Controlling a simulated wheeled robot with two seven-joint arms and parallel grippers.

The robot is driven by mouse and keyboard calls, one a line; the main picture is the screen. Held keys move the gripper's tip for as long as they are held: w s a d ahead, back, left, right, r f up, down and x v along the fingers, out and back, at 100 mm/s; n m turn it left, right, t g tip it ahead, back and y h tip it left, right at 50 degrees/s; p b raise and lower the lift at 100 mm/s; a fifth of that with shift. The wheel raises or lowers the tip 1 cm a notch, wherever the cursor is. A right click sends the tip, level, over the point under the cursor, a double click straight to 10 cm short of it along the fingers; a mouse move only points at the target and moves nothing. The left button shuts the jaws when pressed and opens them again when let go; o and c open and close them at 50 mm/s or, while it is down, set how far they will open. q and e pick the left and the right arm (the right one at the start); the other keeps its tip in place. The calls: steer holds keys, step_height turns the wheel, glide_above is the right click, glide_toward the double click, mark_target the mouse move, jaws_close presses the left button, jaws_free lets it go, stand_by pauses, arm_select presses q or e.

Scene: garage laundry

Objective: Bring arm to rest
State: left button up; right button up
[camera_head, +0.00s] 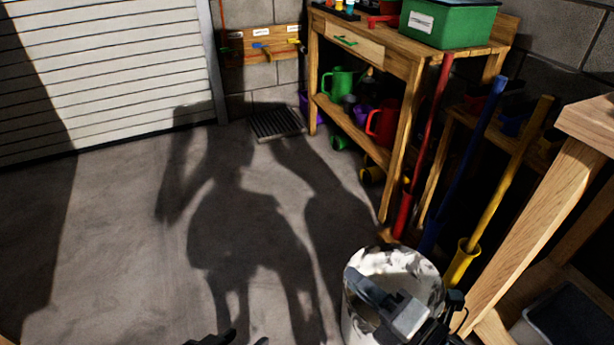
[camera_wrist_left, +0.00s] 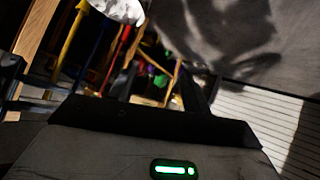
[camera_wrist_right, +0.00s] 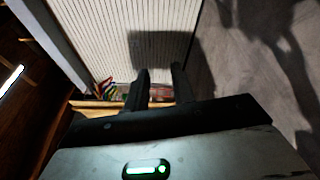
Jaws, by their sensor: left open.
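My left gripper (camera_head: 243,340) shows only as dark fingertips at the bottom edge of the head view, with a gap between them. It is open, over bare floor, and I see nothing in it. In the left wrist view the fingers are dark and hard to make out. My right gripper (camera_wrist_right: 160,76) shows in the right wrist view as two dark fingers apart, with nothing between them. In the head view, grey and black parts of my right arm show in front of a white, dark-blotched bucket (camera_head: 372,262). I cannot tell whether they touch it.
A wooden workbench (camera_head: 395,38) carries a green box (camera_head: 450,22). Red, blue (camera_head: 466,160) and yellow (camera_head: 510,185) poles stand beside it. Another wooden table (camera_head: 590,125) is close at the right. Open concrete floor (camera_head: 110,240) lies left, before a white shutter door (camera_head: 100,70).

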steer(key=d+f+m+h, duration=0.45)
steer(key=m+h, duration=0.25)
steer(key=m, duration=1.1)
steer(key=s+a+f+m+g+b, duration=0.2)
steer(key=s+a+f+m+g, duration=0.3)
steer(key=m, duration=0.4)
arm_select(q)
step_height(320, 180, up, 5)
steer(key=w+d+t+h+b, duration=0.1)
steer(key=d+t+h+b, duration=0.25)
steer(key=b, duration=0.35)
steer(key=s+a+r+g+y+p, duration=0.2)
steer(key=a+r+y+p, duration=0.3)
steer(key=p, duration=2)
step_height(320, 180, up, 5)
steer(key=shift+a+r+p, duration=0.15)
steer(key=shift+a+p, duration=0.15)
steer(key=shift+a, duration=0.6)
arm_select(e)
steer(key=d+r+t, duration=0.1)
steer(key=d+r, duration=0.1)
steer(key=r, duration=0.5)
steer(key=s+d+r+t+h, duration=0.1)
steer(key=d+r, duration=0.2)
steer(key=r, duration=0.5)
steer(key=shift+s+r, duration=0.2)
steer(key=shift+r, duration=0.1)
